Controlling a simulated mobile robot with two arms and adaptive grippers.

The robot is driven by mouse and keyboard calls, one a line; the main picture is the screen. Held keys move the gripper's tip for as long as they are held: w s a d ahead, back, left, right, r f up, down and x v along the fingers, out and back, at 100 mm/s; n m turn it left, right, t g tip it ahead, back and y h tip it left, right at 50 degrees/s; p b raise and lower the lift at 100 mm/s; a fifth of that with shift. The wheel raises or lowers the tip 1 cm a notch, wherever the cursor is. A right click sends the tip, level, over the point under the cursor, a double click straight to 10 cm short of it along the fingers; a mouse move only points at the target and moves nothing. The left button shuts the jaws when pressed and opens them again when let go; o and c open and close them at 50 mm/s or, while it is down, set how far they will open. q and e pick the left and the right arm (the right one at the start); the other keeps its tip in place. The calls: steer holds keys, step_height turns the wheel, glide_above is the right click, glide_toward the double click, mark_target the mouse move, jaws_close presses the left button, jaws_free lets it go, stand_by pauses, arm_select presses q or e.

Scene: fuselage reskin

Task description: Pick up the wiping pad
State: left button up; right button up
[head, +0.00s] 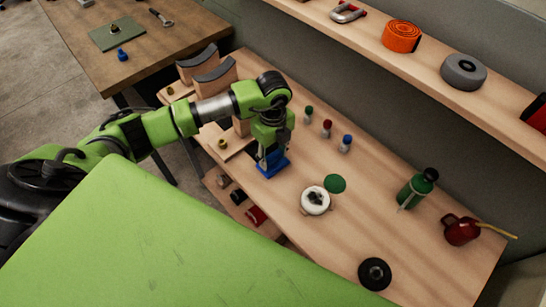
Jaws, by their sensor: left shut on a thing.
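The wiping pad (268,171) appears as a blue block low on the wooden bench, directly under my left gripper (271,153). My left arm reaches in from the left and the gripper points down, its fingers shut on the pad's upper part. The fingers hide part of the pad. I cannot tell whether the pad's underside touches the bench. My right gripper is not in view.
On the bench (420,262) are small bottles with green, red and blue caps (327,128), a white round item (315,200), a green disc (335,184), a green bottle (416,188), a red oil can (461,230) and a black ring (375,274). Curved-top wooden supports (215,76) stand behind my arm.

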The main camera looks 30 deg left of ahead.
arm_select(q)
steer(key=shift+r, duration=0.4)
steer(key=s+d+r+b, duration=0.2)
steer(key=s+r+b, duration=0.2)
steer(key=s+r, duration=0.7)
steer(key=shift+s+d+r, duration=0.3)
steer(key=shift+s+r, duration=0.05)
steer(key=shift+s, duration=1.05)
steer(key=shift+o, duration=0.9)
